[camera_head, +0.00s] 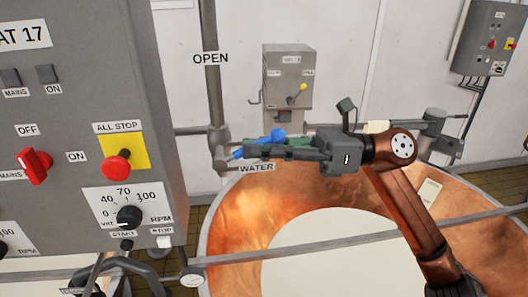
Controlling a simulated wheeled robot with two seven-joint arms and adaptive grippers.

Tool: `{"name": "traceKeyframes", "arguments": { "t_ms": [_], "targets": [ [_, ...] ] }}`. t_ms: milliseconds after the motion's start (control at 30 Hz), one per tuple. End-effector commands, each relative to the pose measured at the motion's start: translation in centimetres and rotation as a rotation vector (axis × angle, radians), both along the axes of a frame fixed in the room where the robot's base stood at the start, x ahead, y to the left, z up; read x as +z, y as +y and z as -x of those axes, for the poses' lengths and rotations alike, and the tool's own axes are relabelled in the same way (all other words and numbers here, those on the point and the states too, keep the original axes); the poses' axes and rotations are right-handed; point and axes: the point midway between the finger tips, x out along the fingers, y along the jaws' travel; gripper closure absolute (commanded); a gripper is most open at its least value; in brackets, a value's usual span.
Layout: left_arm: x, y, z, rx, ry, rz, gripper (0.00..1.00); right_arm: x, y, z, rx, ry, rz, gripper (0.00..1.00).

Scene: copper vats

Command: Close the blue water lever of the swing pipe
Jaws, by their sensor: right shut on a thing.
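The blue water lever (278,134) sits on the swing pipe (213,90), just above the WATER label (257,168). It slants up to the right from the pipe's joint, and its middle is partly hidden by my gripper. My right gripper (256,150) reaches in from the right, with its fingers pointing left, and is shut on the blue lever. An OPEN label (210,58) is on the upright part of the pipe. My left gripper is not in view.
A large copper vat (245,205) lies below my right arm. A grey control panel (90,110) with knobs and buttons fills the left side. A small grey box (288,75) with a yellow-knobbed lever stands behind. Horizontal pipes run near my gripper and across the vat.

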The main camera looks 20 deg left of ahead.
Motion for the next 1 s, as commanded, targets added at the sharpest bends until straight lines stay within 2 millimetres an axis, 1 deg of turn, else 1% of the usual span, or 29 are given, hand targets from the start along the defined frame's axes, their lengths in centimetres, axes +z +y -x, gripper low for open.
{"name": "traceKeyframes", "arguments": {
  "t_ms": [33, 67, 500, 1000],
  "targets": [
    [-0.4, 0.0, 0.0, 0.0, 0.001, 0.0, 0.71, -0.2, -0.1, -0.4, -0.008, 0.012, -0.013, 1.0],
    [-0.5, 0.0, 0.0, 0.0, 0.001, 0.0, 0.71, -0.2, -0.1, -0.5, -0.008, 0.014, -0.019, 1.0],
    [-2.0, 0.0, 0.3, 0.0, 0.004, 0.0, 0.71, -0.7, -0.2, -0.5, -0.007, 0.046, -0.08, 1.0],
    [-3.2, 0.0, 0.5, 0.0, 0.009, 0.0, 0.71, -1.1, -0.3, -0.5, -0.007, 0.074, -0.134, 1.0]
  ]
}}
